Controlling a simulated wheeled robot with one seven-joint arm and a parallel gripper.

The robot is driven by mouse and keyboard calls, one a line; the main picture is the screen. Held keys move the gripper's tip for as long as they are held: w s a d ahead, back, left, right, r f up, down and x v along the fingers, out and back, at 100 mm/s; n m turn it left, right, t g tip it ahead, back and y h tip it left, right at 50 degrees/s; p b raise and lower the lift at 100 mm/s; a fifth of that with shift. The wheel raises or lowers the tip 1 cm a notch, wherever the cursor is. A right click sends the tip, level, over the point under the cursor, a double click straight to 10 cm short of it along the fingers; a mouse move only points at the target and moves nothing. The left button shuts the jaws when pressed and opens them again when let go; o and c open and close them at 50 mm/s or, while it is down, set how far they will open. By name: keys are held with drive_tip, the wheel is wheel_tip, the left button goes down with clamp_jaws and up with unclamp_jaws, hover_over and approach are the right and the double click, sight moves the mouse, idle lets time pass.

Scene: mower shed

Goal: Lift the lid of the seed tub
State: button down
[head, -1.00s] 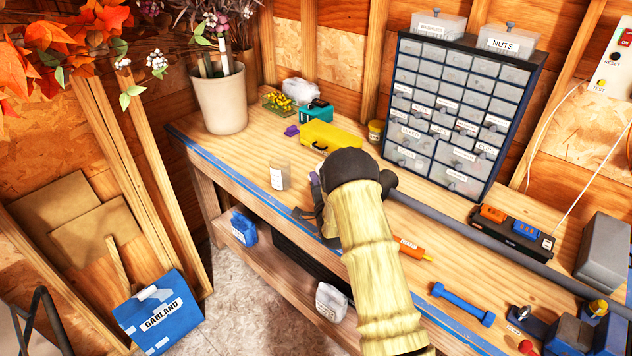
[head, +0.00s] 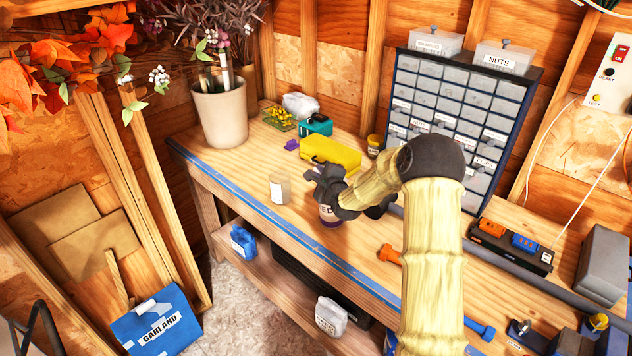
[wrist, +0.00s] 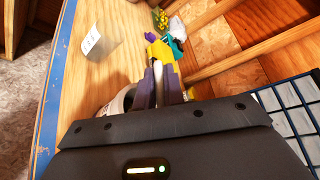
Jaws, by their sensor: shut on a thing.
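The seed tub (head: 328,213), a small pale tub with a partly readable label and a purple band, stands on the workbench near its front edge. My gripper (head: 326,181) is right above the tub and hides its top. In the wrist view, my gripper (wrist: 158,82) has its purple-grey fingers closed on a narrow pale piece, which looks like part of the lid. The tub's pale round side (wrist: 119,102) shows left of the fingers. I cannot tell whether the lid is apart from the tub.
The drawer cabinet (head: 462,100) stands at the back right. The bench edge has blue tape (head: 265,228).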

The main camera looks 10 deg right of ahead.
drive_tip(key=shift+w+d+r+m+g+y, duration=0.25)
drive_tip(key=shift+w+d+r+m+g, duration=0.1)
drive_tip(key=shift+d+r+m, duration=0.25)
drive_tip(key=shift+w+d+r+m+g+y, duration=0.25)
drive_tip(key=shift+w+d+r+m+g, duration=0.1)
drive_tip(key=shift+d+r+m, duration=0.2)
drive_tip(key=shift+w+d+r, duration=0.3)
drive_tip(key=shift+d+r, duration=0.05)
drive_tip(key=shift+d, duration=0.1)
drive_tip(key=c, duration=1.5)
unclamp_jaws()
drive_tip(key=shift+s, duration=0.1)
drive_tip(key=b+v, duration=0.4)
drive_tip(key=v, duration=1.3)
drive_tip(key=shift+d+r+b, duration=0.1)
drive_tip(key=shift+b, duration=0.25)
